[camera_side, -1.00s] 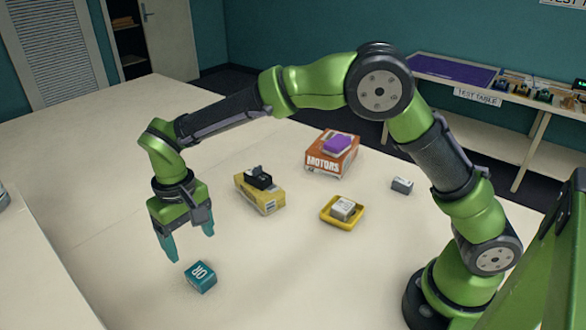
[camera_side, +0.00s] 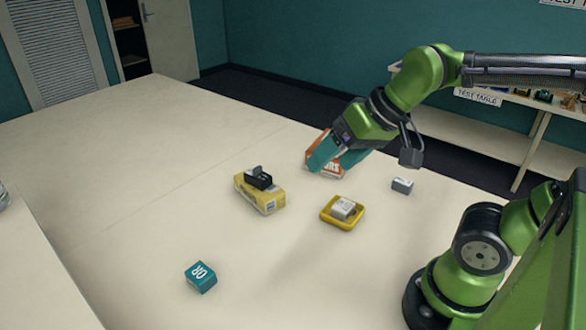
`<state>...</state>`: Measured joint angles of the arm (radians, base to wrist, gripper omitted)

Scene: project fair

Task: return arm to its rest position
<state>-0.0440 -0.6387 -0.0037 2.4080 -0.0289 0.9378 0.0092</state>
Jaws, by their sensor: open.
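I see nothing between the fingers. The purple block seen earlier on that box is hidden behind my gripper.
A teal cube (camera_side: 201,277) sits alone at the front. A yellow box (camera_side: 262,195) carries a black part (camera_side: 259,178). A yellow tray (camera_side: 328,217) holds a grey-white block (camera_side: 343,207). A small grey block (camera_side: 402,185) lies to the right. The table's left side is clear.

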